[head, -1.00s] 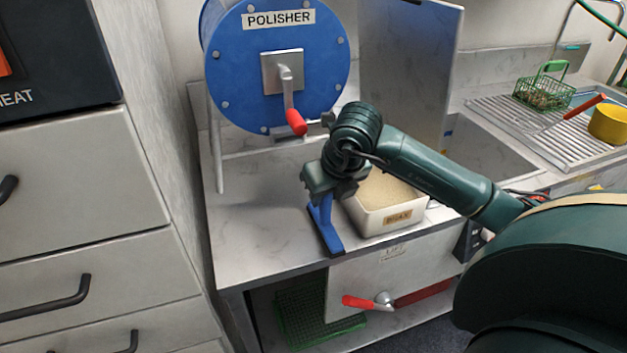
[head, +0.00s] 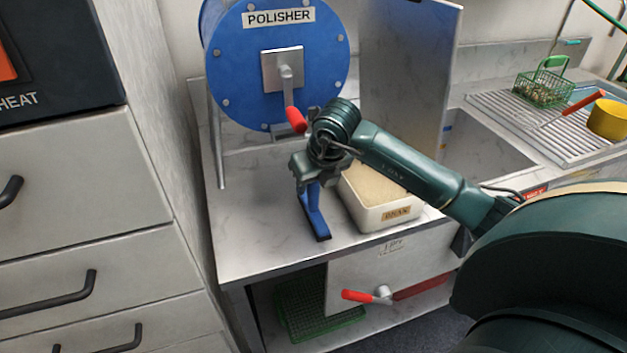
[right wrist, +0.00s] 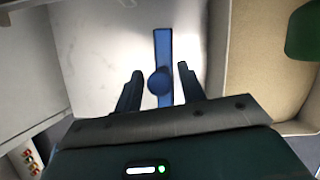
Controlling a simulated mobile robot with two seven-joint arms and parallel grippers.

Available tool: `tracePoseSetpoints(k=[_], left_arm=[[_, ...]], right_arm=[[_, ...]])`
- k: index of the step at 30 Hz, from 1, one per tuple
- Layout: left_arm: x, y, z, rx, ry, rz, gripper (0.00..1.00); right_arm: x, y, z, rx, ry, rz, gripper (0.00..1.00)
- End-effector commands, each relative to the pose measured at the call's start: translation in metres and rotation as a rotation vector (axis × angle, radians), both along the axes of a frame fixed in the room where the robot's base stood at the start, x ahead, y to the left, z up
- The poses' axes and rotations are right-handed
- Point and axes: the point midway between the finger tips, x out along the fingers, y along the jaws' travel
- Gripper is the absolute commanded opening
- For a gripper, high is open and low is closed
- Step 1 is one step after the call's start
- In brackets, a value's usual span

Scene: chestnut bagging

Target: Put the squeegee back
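The blue squeegee (head: 316,215) is upright, handle up, with its long foot at or just above the metal counter, left of the bran box. My right gripper (head: 306,180) is over it, pointing down. In the right wrist view the round handle end of the squeegee (right wrist: 160,82) lies between the two dark fingers of my right gripper (right wrist: 160,70), with a visible gap on each side. The fingers look open around the handle. Whether the foot touches the counter is hard to tell. My left gripper is not in view.
The white bran box (head: 384,216) stands close on the right of the squeegee. The blue polisher drum (head: 235,75) with its red-handled crank is behind. The counter (head: 250,235) is clear to the left and front. A sink, green basket (head: 545,90) and yellow pot (head: 608,120) are farther right.

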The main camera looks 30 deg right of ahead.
Motion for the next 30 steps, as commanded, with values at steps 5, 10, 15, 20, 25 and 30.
tracePoseSetpoints(k=[5, 10, 15, 20, 25, 30], left_arm=[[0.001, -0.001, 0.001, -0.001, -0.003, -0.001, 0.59], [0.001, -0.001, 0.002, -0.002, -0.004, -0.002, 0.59], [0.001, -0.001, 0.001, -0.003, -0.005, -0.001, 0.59], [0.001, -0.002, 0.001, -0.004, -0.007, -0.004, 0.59], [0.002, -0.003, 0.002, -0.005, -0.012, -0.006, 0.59], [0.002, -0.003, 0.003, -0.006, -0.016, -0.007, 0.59]], right_arm=[[0.0, 0.0, 0.0, 0.0, 0.0, 0.0, 0.46], [-0.001, 0.0, 0.002, 0.0, -0.001, 0.0, 0.46], [-0.007, 0.0, 0.021, -0.001, -0.004, 0.002, 0.46], [-0.02, 0.001, 0.053, -0.001, -0.008, 0.001, 0.46], [-0.034, 0.002, 0.084, -0.002, -0.006, 0.001, 0.46], [-0.042, 0.003, 0.105, -0.001, -0.003, 0.0, 0.46]])
